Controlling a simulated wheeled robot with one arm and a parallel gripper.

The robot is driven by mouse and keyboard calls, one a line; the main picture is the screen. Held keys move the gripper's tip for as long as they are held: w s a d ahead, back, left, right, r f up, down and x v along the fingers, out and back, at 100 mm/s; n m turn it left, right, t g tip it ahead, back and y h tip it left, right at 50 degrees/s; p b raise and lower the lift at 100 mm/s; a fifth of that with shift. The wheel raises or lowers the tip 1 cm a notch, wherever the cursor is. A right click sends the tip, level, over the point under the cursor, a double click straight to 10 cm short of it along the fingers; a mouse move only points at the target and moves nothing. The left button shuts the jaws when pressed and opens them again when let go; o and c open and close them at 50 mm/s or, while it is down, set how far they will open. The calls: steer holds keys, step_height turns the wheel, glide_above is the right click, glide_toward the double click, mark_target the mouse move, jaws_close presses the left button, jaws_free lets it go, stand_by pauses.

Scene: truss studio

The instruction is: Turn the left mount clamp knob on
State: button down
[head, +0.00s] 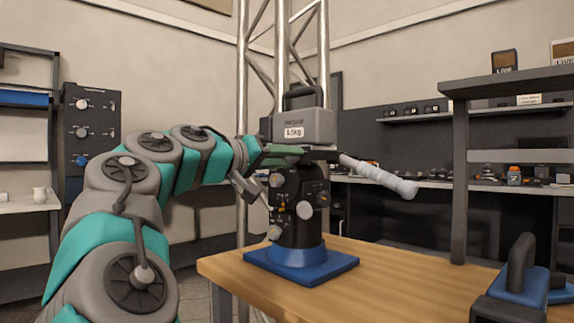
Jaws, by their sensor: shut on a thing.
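The mount (297,235) is a dark upright head with a blue collar, fixed on a blue square base (300,268) on the wooden table. Pale clamp knobs show on it: a small left knob (276,181) high on its left side, a round front knob (304,210) and a lower left knob (275,232). My gripper (263,179) reaches in from the left and is at the left side of the mount head, shut at the upper left knob. The exact finger contact is small and partly hidden.
A pale handle (380,177) sticks out to the right. A blue and grey tool (520,280) stands at the table's right. The wooden table (400,285) is clear between. Metal truss posts (243,80) rise behind.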

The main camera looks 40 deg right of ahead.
steer(key=shift+m, duration=0.3)
stand_by(0.4)
steer(key=c, duration=0.6)
jaws_free()
steer(key=shift+a, duration=0.1)
steer(key=a, duration=0.7)
steer(key=shift+s+a, duration=0.3)
steer(key=shift+a, duration=0.05)
